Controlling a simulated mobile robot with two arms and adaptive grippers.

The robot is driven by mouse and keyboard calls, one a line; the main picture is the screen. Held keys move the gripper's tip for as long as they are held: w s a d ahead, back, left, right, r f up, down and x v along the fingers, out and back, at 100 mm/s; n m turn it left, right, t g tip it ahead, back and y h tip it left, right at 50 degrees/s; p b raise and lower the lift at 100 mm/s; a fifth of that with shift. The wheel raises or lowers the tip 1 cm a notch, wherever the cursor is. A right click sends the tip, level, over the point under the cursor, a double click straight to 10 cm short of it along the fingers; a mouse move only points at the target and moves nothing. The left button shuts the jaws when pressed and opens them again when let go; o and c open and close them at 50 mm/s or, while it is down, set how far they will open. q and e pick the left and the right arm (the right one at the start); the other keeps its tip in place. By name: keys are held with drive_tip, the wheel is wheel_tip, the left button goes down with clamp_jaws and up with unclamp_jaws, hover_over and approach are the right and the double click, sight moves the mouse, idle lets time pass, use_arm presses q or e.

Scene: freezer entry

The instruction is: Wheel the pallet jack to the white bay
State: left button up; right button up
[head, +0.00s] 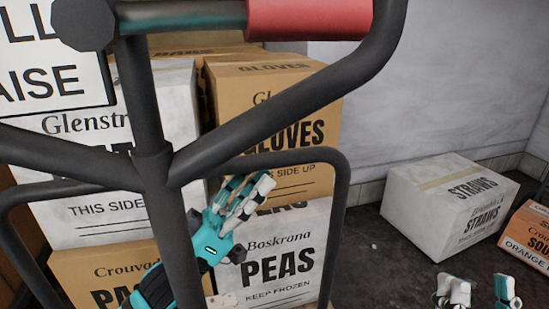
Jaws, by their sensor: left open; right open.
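The pallet jack's black tubular handle frame (157,115) fills the near left of the head view, with a red grip (308,18) at the top. Behind it stands a stack of boxes, among them a brown gloves box (312,105) and a white peas box (312,235). My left gripper (255,190) is open, in front of the boxes and right of the handle's upright; it holds nothing. My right gripper (480,292) is open and empty at the bottom right edge, apart from the handle. The jack's forks and wheels and the white bay are not visible.
A white straws box (448,205) sits on the dark floor at the right, by the pale wall (440,75). An orange soup box (532,238) stands at the right edge. Some bare floor (385,262) shows between the stack and these boxes.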

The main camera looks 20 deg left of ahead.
sight(274, 168)
use_arm(q)
drive_tip(key=shift+x, duration=2.25)
clamp_jaws()
